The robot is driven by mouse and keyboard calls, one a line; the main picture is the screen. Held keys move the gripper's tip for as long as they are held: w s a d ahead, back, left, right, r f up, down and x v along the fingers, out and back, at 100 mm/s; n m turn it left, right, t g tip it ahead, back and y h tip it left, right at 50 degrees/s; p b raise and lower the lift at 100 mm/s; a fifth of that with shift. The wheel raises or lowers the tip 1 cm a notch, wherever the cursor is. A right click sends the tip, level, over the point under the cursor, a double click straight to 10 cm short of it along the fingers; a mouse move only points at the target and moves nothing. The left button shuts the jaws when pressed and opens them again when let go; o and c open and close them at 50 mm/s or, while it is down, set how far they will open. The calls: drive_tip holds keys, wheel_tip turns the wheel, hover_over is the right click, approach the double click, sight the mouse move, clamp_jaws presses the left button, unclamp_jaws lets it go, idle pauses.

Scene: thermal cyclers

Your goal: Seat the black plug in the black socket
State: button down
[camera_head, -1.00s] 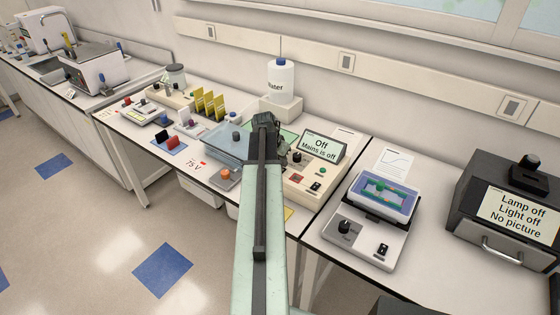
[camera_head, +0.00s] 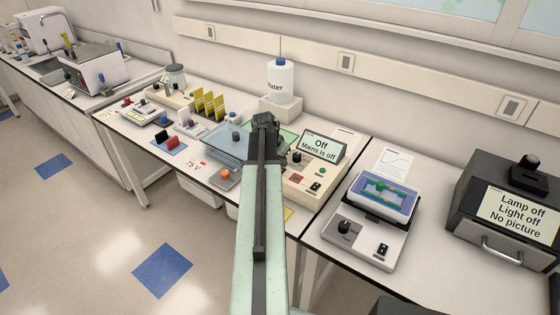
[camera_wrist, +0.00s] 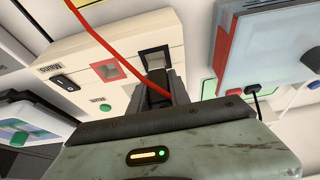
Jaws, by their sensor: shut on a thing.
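The power supply (camera_head: 312,183) stands on the bench, its display reading "Off, Mains is off". In the wrist view its cream face shows a red-framed socket (camera_wrist: 107,70) and the black-framed socket (camera_wrist: 154,58) beside it. My gripper (camera_wrist: 162,88) is shut on the black plug (camera_wrist: 157,78), of which only a dark part shows between the fingers. The plug lies just below the black socket in the picture; I cannot tell whether it touches it. In the head view my gripper (camera_head: 265,122) is at the left of the supply, and my arm hides the plug.
A tray device (camera_head: 365,235) stands to the right.

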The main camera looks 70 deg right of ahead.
drive_tip(key=shift+f+b, duration=0.9)
drive_tip(key=c, duration=1.1)
unclamp_jaws()
drive_tip(key=shift+r, duration=0.15)
drive_tip(key=p+v, duration=0.7)
drive_tip(key=shift+a+r, duration=0.15)
drive_tip(key=shift+r, duration=0.1)
